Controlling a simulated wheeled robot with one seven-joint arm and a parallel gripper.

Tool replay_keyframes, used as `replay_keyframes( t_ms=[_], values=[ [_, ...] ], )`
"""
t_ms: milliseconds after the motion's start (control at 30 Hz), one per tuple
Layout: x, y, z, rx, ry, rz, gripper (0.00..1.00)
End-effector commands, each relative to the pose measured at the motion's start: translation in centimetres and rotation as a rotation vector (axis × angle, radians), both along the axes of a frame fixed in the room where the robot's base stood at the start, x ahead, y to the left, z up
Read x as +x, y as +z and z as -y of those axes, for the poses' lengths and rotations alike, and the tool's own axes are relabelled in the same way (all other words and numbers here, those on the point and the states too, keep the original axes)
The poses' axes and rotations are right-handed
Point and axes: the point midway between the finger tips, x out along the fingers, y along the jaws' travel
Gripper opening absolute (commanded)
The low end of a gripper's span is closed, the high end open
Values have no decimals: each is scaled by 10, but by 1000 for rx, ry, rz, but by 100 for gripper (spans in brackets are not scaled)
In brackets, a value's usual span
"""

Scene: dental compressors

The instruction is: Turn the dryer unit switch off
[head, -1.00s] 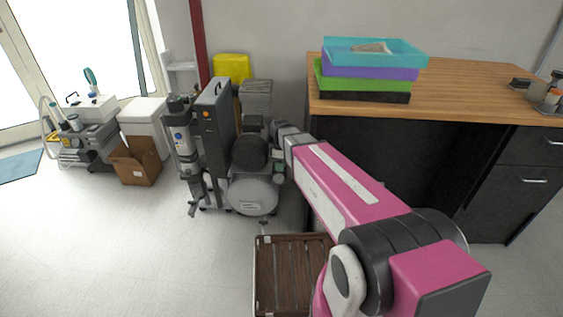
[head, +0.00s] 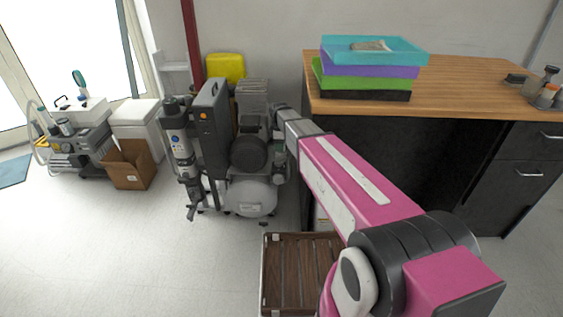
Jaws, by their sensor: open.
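The dryer unit (head: 212,135) is a tall, narrow dark grey box on the compressor, left of the picture's middle. A small orange spot (head: 204,116), which looks like its switch, shows on its front face. Whether it is on or off is too small to tell. My arm reaches from the lower right toward the compressor. My gripper (head: 279,134) is at its far end, right of the dryer unit and apart from its front face. It is open, small and mostly hidden by the arm, and nothing shows in it.
The compressor's dark motor (head: 249,152) and pale tank (head: 250,197) stand right of the dryer unit. A grey cylinder (head: 180,140) stands left of it. A wooden crate (head: 290,270) is on the floor in front. A wooden-topped counter (head: 450,85) is at right.

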Motion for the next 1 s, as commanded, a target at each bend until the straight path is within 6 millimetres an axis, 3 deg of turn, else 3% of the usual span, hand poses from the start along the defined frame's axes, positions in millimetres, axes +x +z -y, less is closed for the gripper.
replay_keyframes(
  t_ms=[500, 700, 1000],
  values=[
    [0, -83, 0, 0, -2, -2, 40],
    [0, -97, 0, 0, -2, -1, 40],
    [0, -98, 0, 0, -2, 0, 40]
  ],
)
